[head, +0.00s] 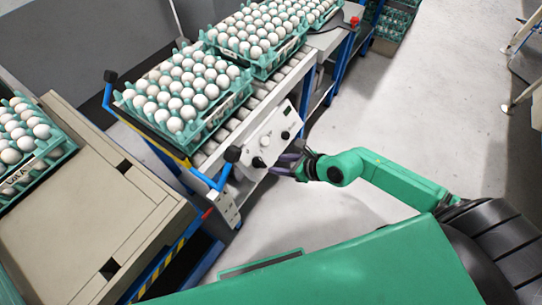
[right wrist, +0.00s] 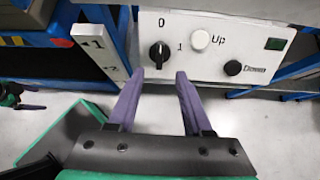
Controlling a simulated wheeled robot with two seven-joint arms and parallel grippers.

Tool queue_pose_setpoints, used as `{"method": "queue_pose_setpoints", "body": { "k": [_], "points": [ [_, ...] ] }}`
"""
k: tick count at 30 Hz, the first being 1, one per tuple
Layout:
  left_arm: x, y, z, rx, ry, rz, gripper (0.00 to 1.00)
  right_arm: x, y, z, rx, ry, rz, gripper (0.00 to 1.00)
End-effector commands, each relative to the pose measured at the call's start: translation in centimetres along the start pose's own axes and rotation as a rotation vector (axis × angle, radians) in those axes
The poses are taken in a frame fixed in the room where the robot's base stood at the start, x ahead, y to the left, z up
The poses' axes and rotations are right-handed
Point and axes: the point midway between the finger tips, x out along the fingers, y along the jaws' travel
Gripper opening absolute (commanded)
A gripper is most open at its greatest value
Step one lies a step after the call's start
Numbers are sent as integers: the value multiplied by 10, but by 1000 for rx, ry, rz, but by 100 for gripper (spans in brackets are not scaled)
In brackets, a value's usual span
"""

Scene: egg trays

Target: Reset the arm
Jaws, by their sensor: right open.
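My right arm is green and comes in from the right in the head view. Its gripper (head: 286,165) is in front of the white control panel (head: 262,142) on the conveyor's end. In the right wrist view the two purple fingers (right wrist: 159,78) are apart with nothing between them. Their tips point at the lower edge of the panel, which also shows there (right wrist: 205,70), below the black rotary knob (right wrist: 159,55) marked 0 and 1. A white Up button (right wrist: 200,39) and a black Down knob (right wrist: 233,68) are to its right. My left gripper is not in view.
Green egg trays (head: 203,133) full of white eggs stand on the roller conveyor (head: 232,123). Another egg tray (head: 45,153) is on the beige table (head: 95,215) at left. Blue handles (head: 206,180) stick out near the panel.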

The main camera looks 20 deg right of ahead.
Motion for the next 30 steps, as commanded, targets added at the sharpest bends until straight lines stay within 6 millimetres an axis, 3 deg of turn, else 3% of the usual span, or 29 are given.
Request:
{"method": "queue_pose_setpoints", "body": {
  "k": [2, 16, 19, 20, 23, 25, 26, 27, 29, 30],
  "points": [
    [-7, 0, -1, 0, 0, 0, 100, -8, 1, 1, 0, 2, 2, 50],
    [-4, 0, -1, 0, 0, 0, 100, -6, 0, 0, 2, -1, 1, 50],
    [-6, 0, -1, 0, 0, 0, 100, -3, -5, 0, 107, -19, 1, 50],
    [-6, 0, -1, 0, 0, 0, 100, 0, -10, 0, 189, -33, 1, 50],
    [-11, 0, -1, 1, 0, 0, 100, 12, -44, -8, 654, -118, -24, 50],
    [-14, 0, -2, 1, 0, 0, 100, 22, -82, -36, 1107, -200, -81, 50],
    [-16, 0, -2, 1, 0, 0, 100, 25, -97, -56, 1313, -236, -119, 50],
    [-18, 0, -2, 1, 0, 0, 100, 28, -114, -91, 1577, -280, -182, 50],
    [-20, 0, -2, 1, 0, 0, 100, 30, -125, -148, 1912, -330, -284, 50],
    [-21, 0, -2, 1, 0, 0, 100, 30, -124, -186, 2106, -356, -358, 50]
  ]
}}
